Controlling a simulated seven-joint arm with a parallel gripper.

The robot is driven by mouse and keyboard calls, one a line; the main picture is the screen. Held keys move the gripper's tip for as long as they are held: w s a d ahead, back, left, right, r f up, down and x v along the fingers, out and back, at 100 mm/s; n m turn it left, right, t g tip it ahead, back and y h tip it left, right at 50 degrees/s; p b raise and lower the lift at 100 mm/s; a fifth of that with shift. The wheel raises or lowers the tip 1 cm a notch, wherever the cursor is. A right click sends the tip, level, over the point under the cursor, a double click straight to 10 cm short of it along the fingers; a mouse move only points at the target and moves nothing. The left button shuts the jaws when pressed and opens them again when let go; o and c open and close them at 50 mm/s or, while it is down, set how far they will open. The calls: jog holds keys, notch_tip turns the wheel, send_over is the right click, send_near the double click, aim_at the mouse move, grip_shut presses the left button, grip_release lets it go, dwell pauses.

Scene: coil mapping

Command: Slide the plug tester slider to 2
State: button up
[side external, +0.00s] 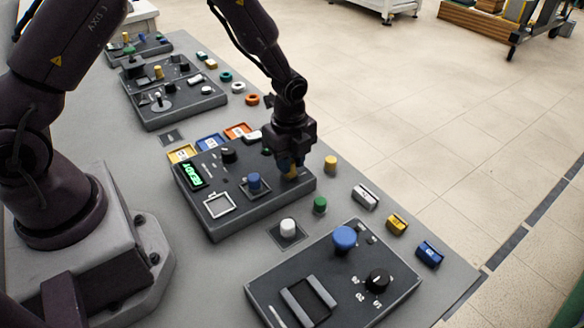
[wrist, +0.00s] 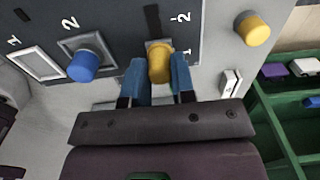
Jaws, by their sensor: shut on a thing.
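The plug tester (side external: 245,205) is a dark grey box with a lit green READY display (side external: 193,172). Its yellow slider knob (wrist: 160,66) sits between my gripper's blue fingers (wrist: 161,80), which are shut on it. In the wrist view the knob is beside the mark 1, and a dark slot (wrist: 152,18) runs from it towards the mark 2. In the side view my gripper (side external: 290,168) comes down over the tester's far right part and mostly hides the knob.
A blue plug (wrist: 84,66) stands in the tester's square marked 2; the square frame marked 1 (wrist: 36,64) is empty. A loose yellow plug (side external: 330,163) and green plug (side external: 320,205) stand right of the tester.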

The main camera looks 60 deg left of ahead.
jog(key=shift+a, duration=1.4)
dwell(0.4)
jog(key=o, duration=0.7)
jog(key=shift+r, duration=0.1)
notch_tip(320, 180, up, 7)
dwell(0.4)
